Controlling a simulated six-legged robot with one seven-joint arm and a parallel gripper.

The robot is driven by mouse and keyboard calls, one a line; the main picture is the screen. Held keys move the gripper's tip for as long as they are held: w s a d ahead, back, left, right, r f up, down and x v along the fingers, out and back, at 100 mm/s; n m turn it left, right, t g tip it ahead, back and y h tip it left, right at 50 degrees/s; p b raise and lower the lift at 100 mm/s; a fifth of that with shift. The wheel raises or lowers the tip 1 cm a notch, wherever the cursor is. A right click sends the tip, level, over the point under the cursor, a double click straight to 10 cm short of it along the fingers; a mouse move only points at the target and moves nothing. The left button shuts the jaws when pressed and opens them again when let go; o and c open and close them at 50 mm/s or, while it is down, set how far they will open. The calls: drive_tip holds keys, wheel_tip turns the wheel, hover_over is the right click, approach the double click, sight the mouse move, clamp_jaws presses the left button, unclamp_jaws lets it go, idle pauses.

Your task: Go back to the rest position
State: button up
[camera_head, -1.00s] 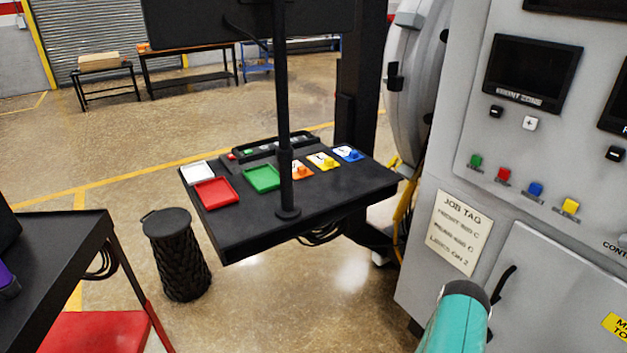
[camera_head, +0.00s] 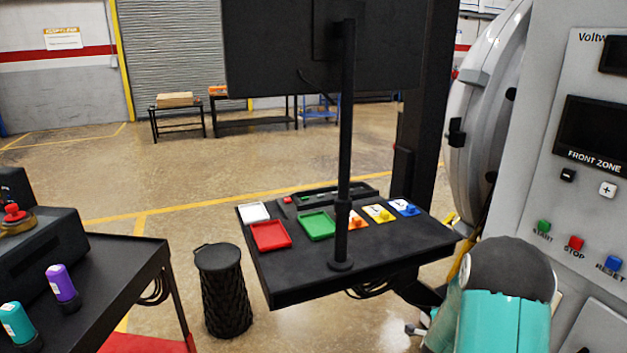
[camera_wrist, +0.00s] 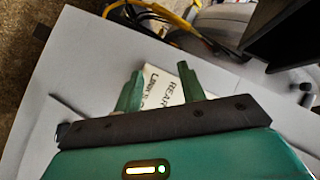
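My gripper (camera_wrist: 164,88) shows in the wrist view with its two green fingers apart and nothing between them. It is in front of the grey furnace cabinet (camera_wrist: 80,60), and the white job tag (camera_wrist: 168,84) shows behind and between the fingers. In the head view my teal arm is at the bottom right, in front of the control panel (camera_head: 585,130); the gripper itself is hidden there.
A black desk (camera_head: 300,285) with red (camera_head: 270,236) and green (camera_head: 317,226) trays and a monitor (camera_head: 285,45) stands mid-view. A black bin (camera_head: 222,290) is beside it. A cart (camera_head: 125,270) with purple (camera_head: 62,286) and teal (camera_head: 17,324) bottles is left.

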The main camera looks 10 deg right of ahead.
drive_tip(key=s+a+r+n+y, duration=0.2)
drive_tip(key=a+r+n+y, duration=0.7)
drive_tip(key=a+r, duration=1.3)
drive_tip(key=s+a+r+n+g, duration=0.2)
drive_tip(key=s+a+n, duration=0.4)
drive_tip(key=s, duration=0.5)
drive_tip(key=s+a+r+n+g, duration=0.1)
drive_tip(key=s+a+n, duration=0.5)
drive_tip(key=s, duration=0.6)
drive_tip(key=a+r, duration=0.1)
drive_tip(key=a, duration=0.1)
drive_tip(key=shift+a+r+g, duration=0.35)
drive_tip(key=shift+a+g, duration=0.05)
drive_tip(key=shift+d, duration=0.15)
